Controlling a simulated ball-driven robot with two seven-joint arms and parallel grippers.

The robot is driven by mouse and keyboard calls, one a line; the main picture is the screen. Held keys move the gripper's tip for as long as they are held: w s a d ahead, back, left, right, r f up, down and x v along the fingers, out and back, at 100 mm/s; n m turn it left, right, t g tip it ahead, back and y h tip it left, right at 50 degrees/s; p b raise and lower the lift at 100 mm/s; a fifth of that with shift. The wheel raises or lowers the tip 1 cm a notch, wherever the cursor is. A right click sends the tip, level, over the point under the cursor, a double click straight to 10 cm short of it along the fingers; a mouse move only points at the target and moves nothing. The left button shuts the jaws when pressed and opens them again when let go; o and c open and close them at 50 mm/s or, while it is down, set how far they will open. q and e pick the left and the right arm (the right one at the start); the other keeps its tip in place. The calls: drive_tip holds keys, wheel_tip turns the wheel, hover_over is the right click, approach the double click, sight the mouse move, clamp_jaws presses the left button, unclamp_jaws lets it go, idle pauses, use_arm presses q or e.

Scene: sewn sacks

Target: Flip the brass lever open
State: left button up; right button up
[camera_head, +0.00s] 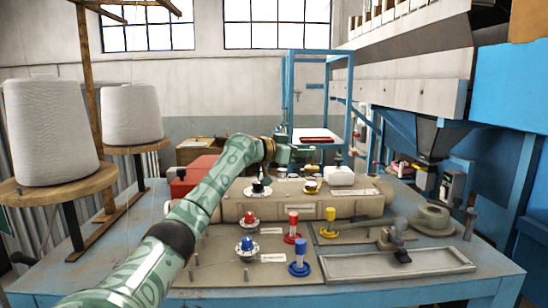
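My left arm reaches in from the lower left across the table. Its gripper (290,154) is over the far part of the table, above the long tan case. The fingers are small and partly merge with things behind them, so I cannot tell whether they are open. A yellow, brass-like knob (312,186) on a pale round base sits on the case (356,203), below and right of the gripper and apart from it. I cannot make out for sure which part is the brass lever. My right gripper is not in view.
The blue table (420,294) holds a black knob (262,187), a red post (293,226), a blue post (299,256), a yellow post (330,221) and a grey tray (388,266). Large white thread cones (50,132) stand at left. A blue frame (288,92) rises behind.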

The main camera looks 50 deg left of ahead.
use_arm(q)
drive_tip(key=b+v, duration=0.5)
drive_tip(key=v, duration=0.7)
drive_tip(key=shift+b, duration=0.4)
drive_tip(key=shift+f, duration=0.1)
